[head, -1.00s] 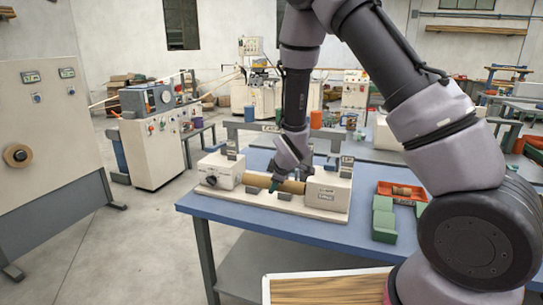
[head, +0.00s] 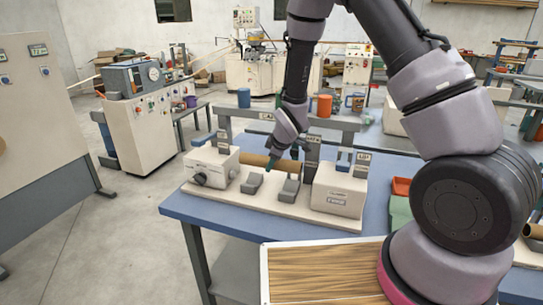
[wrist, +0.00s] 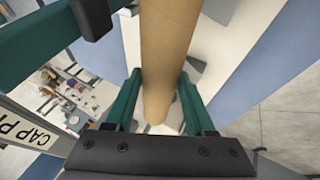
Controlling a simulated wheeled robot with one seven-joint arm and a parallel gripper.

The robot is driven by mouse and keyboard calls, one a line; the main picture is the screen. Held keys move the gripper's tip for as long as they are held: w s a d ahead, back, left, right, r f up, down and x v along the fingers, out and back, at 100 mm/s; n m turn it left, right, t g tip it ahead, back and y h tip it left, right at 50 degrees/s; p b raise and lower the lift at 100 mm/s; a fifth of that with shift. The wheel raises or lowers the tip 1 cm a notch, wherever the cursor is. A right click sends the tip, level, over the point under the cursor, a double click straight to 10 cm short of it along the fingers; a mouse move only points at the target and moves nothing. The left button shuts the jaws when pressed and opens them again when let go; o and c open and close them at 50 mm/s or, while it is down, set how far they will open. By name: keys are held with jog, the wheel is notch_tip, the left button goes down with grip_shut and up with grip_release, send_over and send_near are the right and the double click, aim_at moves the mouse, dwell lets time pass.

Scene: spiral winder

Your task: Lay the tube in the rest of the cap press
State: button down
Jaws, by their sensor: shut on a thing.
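The brown cardboard tube (head: 256,160) lies roughly level above the cap press in the head view. It also fills the middle of the wrist view (wrist: 168,50). My gripper (head: 282,165) is shut on the tube, with a green finger on each side of it in the wrist view (wrist: 158,95). The cap press has a cream base (head: 240,200), a left block (head: 212,168) with a dark knob and a right block (head: 338,192). Two grey rest pieces (head: 252,183) (head: 289,189) stand between the blocks, in front of the tube in the picture. The tube appears clear of them; its exact height is unclear.
The press stands on a blue table (head: 190,207). Dark uprights and a grey rail (head: 260,124) stand behind the tube. A wood-topped, white-edged surface (head: 320,272) is at the front. Red and green bins (head: 400,200) sit right, partly behind my arm.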

jog(key=shift+f, duration=3.85)
jog(key=shift+c, duration=0.8)
grip_release()
jog(key=v, duration=1.1)
notch_tip(320, 180, up, 7)
